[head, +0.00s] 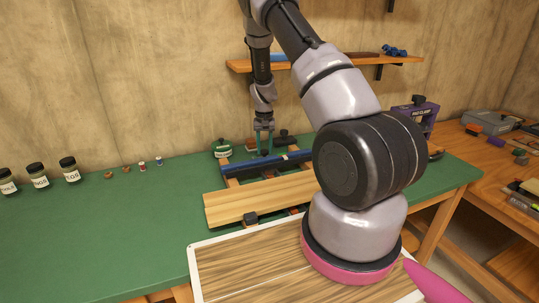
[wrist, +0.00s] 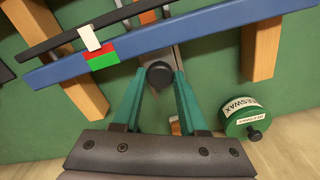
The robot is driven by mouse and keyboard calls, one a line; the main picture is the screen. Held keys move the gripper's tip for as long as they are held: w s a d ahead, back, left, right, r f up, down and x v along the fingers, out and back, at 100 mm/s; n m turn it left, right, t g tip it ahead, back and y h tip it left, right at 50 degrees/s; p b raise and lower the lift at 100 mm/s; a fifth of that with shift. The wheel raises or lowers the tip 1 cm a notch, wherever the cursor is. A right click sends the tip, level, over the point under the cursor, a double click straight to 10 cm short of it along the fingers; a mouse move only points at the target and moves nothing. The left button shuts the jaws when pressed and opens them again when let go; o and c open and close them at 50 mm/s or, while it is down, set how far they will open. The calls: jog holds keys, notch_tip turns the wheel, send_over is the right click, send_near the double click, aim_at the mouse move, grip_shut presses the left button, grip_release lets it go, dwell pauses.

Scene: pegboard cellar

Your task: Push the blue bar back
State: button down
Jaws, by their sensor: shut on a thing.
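The blue bar (head: 283,160) lies across wooden rails on the green bench, and crosses the upper wrist view (wrist: 200,35). It carries a red and green mark (wrist: 102,57). A thin black strip (wrist: 130,14) runs beside it with a white marker (wrist: 89,38), whose end is by the red half. My gripper (head: 264,150) is at the bar's wall side. In the wrist view, its teal fingers (wrist: 158,82) are shut on a dark round knob (wrist: 160,74) next to the bar. The knob's lower part is hidden.
A green beeswax tin (wrist: 247,119) stands close beside my gripper, also in the head view (head: 222,149). A light wooden board (head: 240,205) lies in front of the bar. A shelf (head: 330,62) hangs above. Jars (head: 38,175) stand at left, where the bench is mostly clear.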

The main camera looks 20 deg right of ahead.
jog(key=shift+w, duration=0.6)
jog(key=shift+c, duration=2.2)
grip_release()
jog(key=shift+s, duration=0.1)
